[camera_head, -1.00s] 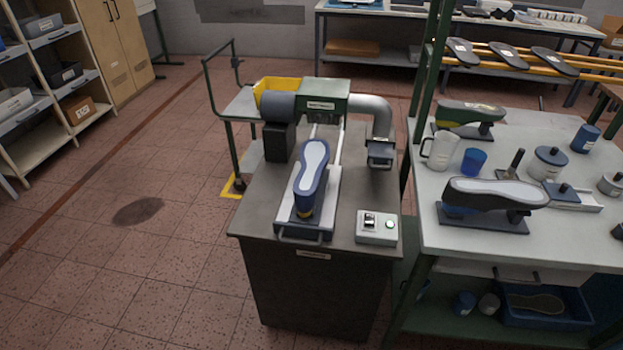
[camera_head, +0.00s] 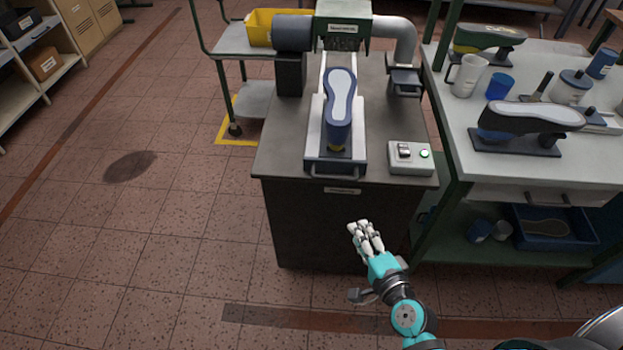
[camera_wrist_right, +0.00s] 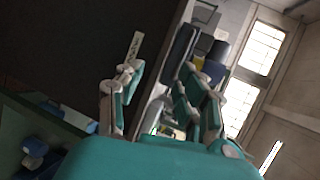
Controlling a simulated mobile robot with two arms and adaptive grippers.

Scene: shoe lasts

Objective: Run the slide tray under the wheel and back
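The slide tray (camera_head: 335,164) lies on the dark machine bench, with its front handle toward me. A blue shoe last with a pale sole (camera_head: 340,98) rests sole up on it. Behind the tray stands the green wheel housing (camera_head: 343,28); the wheel shows only as a dark band under it. The tray's loaded part is in front of the housing. My right gripper (camera_head: 364,232) is below and in front of the tray handle, apart from it, empty, with its fingers spread. Its spread fingers show in the wrist view (camera_wrist_right: 160,98). My left gripper is not in view.
The right-hand table (camera_head: 470,185) holds another last, a mug and cups. A yellow bin (camera_head: 260,28) stands at back left. The floor at left is clear.

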